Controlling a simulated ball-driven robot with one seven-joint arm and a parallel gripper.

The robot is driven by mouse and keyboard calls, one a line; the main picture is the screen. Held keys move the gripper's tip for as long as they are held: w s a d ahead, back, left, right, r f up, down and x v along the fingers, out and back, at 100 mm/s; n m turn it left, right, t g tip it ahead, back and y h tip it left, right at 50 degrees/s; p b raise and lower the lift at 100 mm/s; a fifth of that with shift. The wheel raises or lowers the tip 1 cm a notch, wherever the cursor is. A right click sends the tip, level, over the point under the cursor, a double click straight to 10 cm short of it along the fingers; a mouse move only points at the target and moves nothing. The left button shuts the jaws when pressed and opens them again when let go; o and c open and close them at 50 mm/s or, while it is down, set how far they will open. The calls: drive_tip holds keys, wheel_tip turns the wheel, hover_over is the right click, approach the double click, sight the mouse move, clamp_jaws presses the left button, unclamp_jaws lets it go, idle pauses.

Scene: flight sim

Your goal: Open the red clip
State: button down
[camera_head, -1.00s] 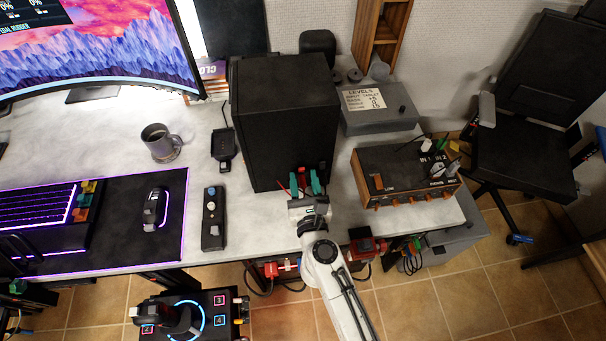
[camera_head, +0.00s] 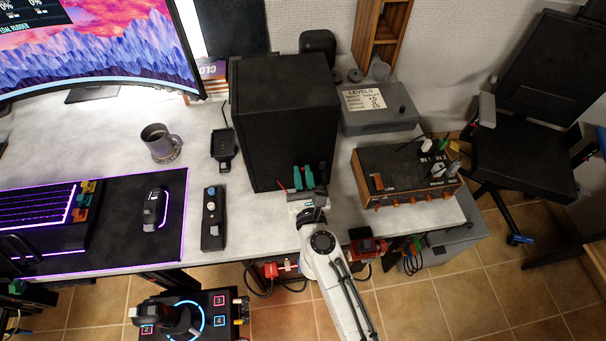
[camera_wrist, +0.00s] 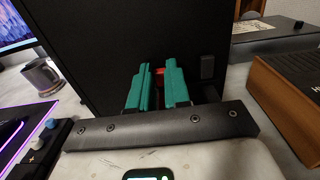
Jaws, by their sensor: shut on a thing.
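The black speaker box (camera_head: 285,120) stands on the desk, and my gripper (camera_head: 303,177) is at its near face. In the wrist view, my gripper's two teal fingers (camera_wrist: 159,88) point at that dark face (camera_wrist: 120,40). They are nearly together, with a small gap. The red clip (camera_wrist: 161,71) shows as a small red patch between the fingertips, and my gripper is shut on it. Most of the clip is hidden by the fingers. A black clip-like piece (camera_wrist: 207,67) sits just right of the fingers on the same face.
A wooden-framed box (camera_head: 400,180) with knobs stands to the right. A grey box with a paper label (camera_head: 378,108) is behind it. A black remote-like controller (camera_head: 213,218) lies left of my gripper, and a mug (camera_head: 160,142) stands farther left. The desk's front edge runs beneath my arm.

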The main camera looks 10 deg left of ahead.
drive_tip(key=f+b, duration=0.1)
drive_tip(key=b, duration=0.2)
drive_tip(key=shift+t+b, duration=0.3)
drive_tip(key=shift+b, duration=0.3)
drive_tip(key=t+b, duration=0.1)
drive_tip(key=b, duration=0.7)
drive_tip(key=shift+s+d+f+t+y+b, duration=0.1)
drive_tip(key=shift+s+f+t+y+b, duration=0.1)
drive_tip(key=shift+t+y+b, duration=0.15)
drive_tip(key=shift+r+b, duration=0.15)
drive_tip(key=shift+b, duration=0.45)
drive_tip(key=shift+r+t, duration=0.15)
drive_tip(key=shift+t, duration=0.1)
drive_tip(key=c, duration=1.1)
unclamp_jaws()
drive_tip(key=shift+s, duration=0.1)
